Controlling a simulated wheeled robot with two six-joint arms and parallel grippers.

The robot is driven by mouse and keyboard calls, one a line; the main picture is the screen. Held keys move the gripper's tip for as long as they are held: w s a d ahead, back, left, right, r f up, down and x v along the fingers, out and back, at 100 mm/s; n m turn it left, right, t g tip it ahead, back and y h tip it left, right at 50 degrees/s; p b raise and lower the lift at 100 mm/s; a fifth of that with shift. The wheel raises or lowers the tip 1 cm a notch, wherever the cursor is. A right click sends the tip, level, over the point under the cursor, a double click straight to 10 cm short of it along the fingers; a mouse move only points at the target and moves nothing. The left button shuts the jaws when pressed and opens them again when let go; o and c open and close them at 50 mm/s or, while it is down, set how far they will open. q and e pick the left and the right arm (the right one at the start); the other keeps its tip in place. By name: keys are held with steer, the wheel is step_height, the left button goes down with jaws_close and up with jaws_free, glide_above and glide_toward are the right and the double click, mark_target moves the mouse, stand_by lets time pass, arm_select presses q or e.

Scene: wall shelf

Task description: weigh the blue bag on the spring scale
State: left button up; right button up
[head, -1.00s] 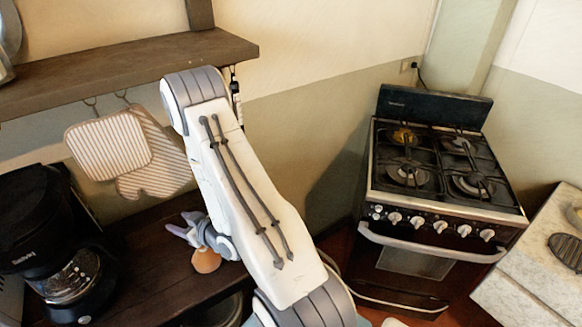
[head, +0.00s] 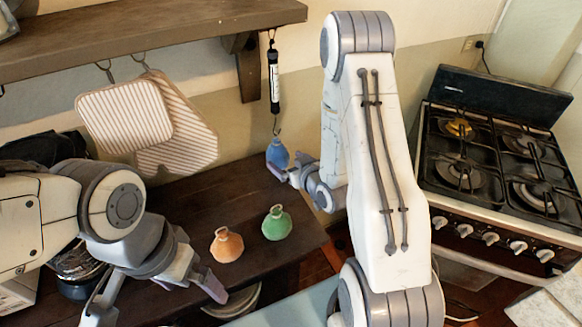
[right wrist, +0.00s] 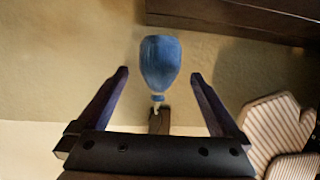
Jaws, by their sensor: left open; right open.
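The blue bag (head: 277,153) is just below the hook of the spring scale (head: 274,80) and appears to hang from it. The scale hangs from the shelf's right end. My right gripper (head: 287,169) is open beside the bag. In the right wrist view, the blue bag (right wrist: 160,62) shows upside down between the two spread fingers (right wrist: 160,88), with visible gaps on both sides. My left gripper (head: 155,296) is open and empty at the counter's front left. The scale's reading is too small to tell.
An orange bag (head: 227,245) and a green bag (head: 277,223) stand on the dark counter (head: 215,200). A stove (head: 490,170) stands at the right.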

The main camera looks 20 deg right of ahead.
mark_target(276, 147)
steer(key=shift+w+f+b, duration=0.5)
steer(key=shift+w+b, duration=0.05)
steer(key=shift+b, duration=0.5)
steer(key=p+x, duration=0.2)
steer(key=x, duration=0.4)
steer(key=shift+w+a, duration=0.1)
steer(key=shift+w, duration=0.3)
arm_select(q)
steer(key=shift+f, duration=0.6)
arm_select(e)
steer(key=shift+w+f, duration=0.15)
steer(key=shift+w, duration=0.25)
steer(key=c, duration=1.4)
steer(key=shift+s+r+p, duration=0.15)
steer(key=shift+r+p, duration=0.25)
steer(key=shift+r, duration=0.25)
arm_select(q)
steer(key=shift+r, duration=0.4)
arm_select(e)
steer(key=shift+r, duration=0.15)
arm_select(q)
steer(key=shift+r, duration=0.2)
arm_select(e)
steer(key=shift+r, duration=0.35)
